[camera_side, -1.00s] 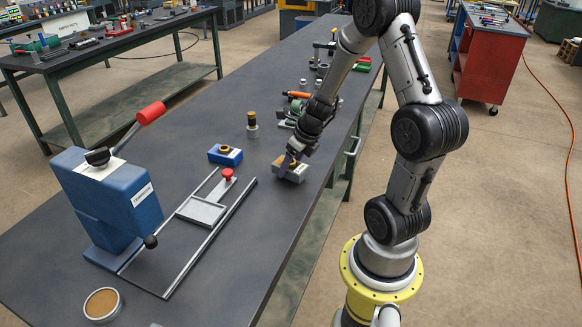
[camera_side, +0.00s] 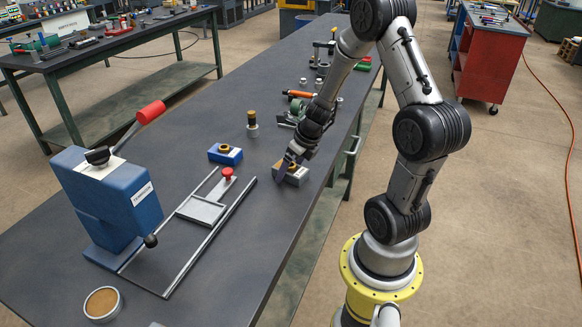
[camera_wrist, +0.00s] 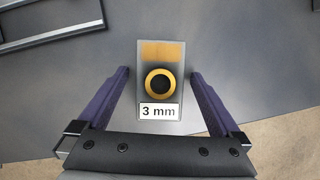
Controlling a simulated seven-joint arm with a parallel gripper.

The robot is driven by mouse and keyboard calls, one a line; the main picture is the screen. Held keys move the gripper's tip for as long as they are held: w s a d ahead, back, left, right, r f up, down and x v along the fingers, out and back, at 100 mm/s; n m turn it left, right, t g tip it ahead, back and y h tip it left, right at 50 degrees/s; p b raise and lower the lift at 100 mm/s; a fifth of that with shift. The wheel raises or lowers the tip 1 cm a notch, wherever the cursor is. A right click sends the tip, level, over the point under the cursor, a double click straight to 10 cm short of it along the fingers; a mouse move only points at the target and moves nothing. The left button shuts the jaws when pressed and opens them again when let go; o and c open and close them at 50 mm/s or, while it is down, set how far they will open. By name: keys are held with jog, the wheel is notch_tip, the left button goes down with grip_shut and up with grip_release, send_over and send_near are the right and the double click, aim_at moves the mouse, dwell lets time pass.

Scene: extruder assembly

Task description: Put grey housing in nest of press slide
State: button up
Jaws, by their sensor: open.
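The grey housing (camera_side: 294,176) stands on the bench near its right edge. In the wrist view the grey housing (camera_wrist: 159,57) shows a brass ring with a dark hole, a brass patch and a "3 mm" label. My gripper (camera_side: 285,171) is open at the housing. In the wrist view its two purple fingers (camera_wrist: 159,80) lie on either side of the housing, with a gap on each side. The press slide (camera_side: 203,210) is a light tray with a red knob on two rails. Its nest looks empty.
A blue housing (camera_side: 225,154) sits left of the grey one, near the slide. A blue press (camera_side: 110,205) with a red-handled lever stands at the left. A small post with a brass top (camera_side: 252,124) stands behind. A round cup (camera_side: 102,304) is at the front.

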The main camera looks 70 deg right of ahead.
jog(key=v, duration=1.4)
jog(key=s+a+r+m, duration=0.2)
jog(key=a+m, duration=0.4)
jog(key=m, duration=0.5)
jog(key=s+a+r+m, duration=0.3)
jog(key=a+m, duration=0.4)
jog(key=m, duration=0.4)
jog(key=s+a+r+m+t+y, duration=0.1)
jog(key=s+a+r+m, duration=0.1)
jog(key=a+m, duration=0.5)
jog(key=m, duration=0.4)
jog(key=shift+s+a+r, duration=0.2)
jog(key=shift+s+r, duration=0.1)
